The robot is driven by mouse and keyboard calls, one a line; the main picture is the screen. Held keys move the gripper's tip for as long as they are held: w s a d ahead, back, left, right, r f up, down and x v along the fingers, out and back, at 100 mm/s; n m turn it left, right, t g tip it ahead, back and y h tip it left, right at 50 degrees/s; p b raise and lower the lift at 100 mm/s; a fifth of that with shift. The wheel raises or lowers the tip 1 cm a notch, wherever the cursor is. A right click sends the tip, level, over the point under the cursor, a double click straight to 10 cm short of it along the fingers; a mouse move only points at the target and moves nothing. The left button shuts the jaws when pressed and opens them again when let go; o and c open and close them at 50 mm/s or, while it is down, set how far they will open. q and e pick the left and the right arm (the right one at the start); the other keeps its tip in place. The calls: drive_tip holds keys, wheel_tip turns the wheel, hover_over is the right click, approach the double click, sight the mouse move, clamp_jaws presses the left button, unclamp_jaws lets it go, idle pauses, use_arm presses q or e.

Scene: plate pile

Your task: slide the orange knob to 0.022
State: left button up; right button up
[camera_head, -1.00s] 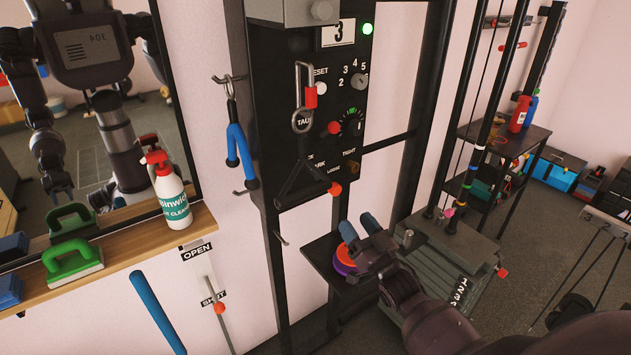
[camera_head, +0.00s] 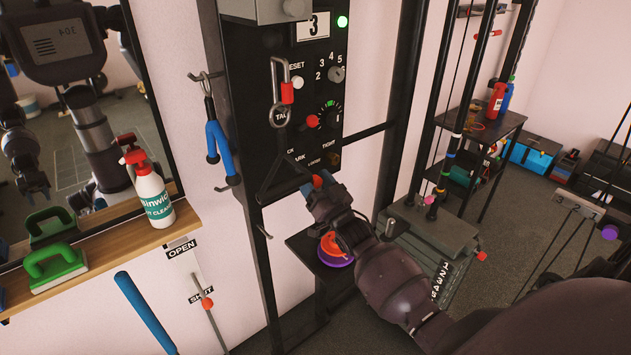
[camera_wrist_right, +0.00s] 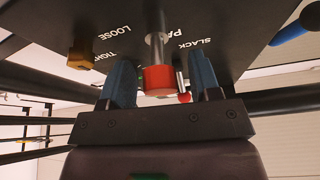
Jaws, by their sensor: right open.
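The orange-brown knob (camera_head: 335,158) sits at the lower right of the black panel (camera_head: 262,130), by the TIGHT and LOOSE labels. In the right wrist view this knob (camera_wrist_right: 82,57) is to the left, outside the fingers. My right gripper (camera_head: 320,189) is open just below the panel, at a lever's red tip (camera_head: 318,181). In the right wrist view the red tip (camera_wrist_right: 159,80) stands between the two blue fingers (camera_wrist_right: 163,82), with gaps on both sides. My left gripper is not directly in view.
A padlock with a red part (camera_head: 287,92) hangs on the panel, and a red-tipped dial lever (camera_head: 313,121) is above the orange-brown knob. Blue-handled pliers (camera_head: 217,140) hang at left. Orange and purple discs (camera_head: 335,250) lie on a low shelf below my gripper.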

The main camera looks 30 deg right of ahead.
clamp_jaws()
drive_tip(key=shift+w, duration=0.3)
drive_tip(key=shift+w+b, duration=0.5)
drive_tip(key=shift+w, duration=0.5)
drive_tip(key=shift+s+r, duration=0.1)
drive_tip(key=shift+c, duration=2.2)
unclamp_jaws()
drive_tip(key=o, duration=0.4)
drive_tip(key=shift+a, duration=0.1)
drive_tip(key=shift+o, duration=0.2)
